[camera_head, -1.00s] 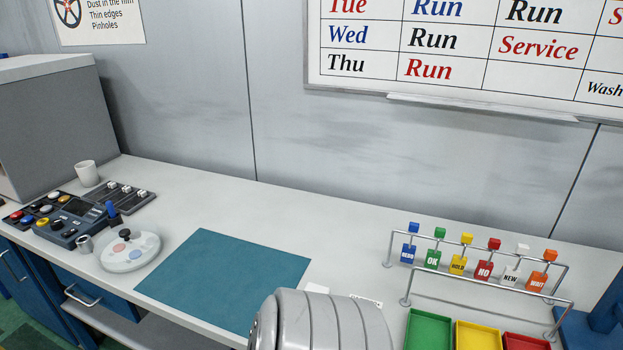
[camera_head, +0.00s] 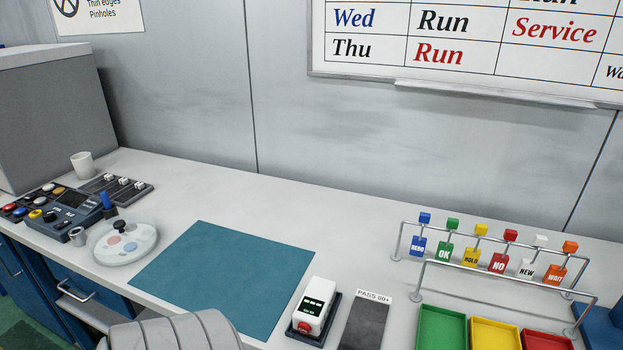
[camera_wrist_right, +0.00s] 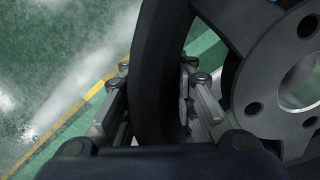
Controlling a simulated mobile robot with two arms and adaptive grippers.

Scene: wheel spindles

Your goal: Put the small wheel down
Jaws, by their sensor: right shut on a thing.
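My right gripper (camera_wrist_right: 157,78) shows in the right wrist view, with one finger on each side of the dark rim of a wheel (camera_wrist_right: 158,45). It is shut on that rim. The wheel's grey spoked centre, with round bolt holes, fills the right of that view and is cut off by the frame edge. Green floor with a yellow line lies below. The wheel does not show in the head view. A rounded grey part of my arm stands at the bottom of the head view. My left gripper is in neither view.
The grey bench top (camera_head: 320,215) carries a bare teal mat (camera_head: 215,275), a small white gauge (camera_head: 315,307), a round dish (camera_head: 125,243), a control panel (camera_head: 62,211) and a white mug (camera_head: 83,165). A tag rail (camera_head: 480,237) and coloured trays (camera_head: 442,329) stand right.

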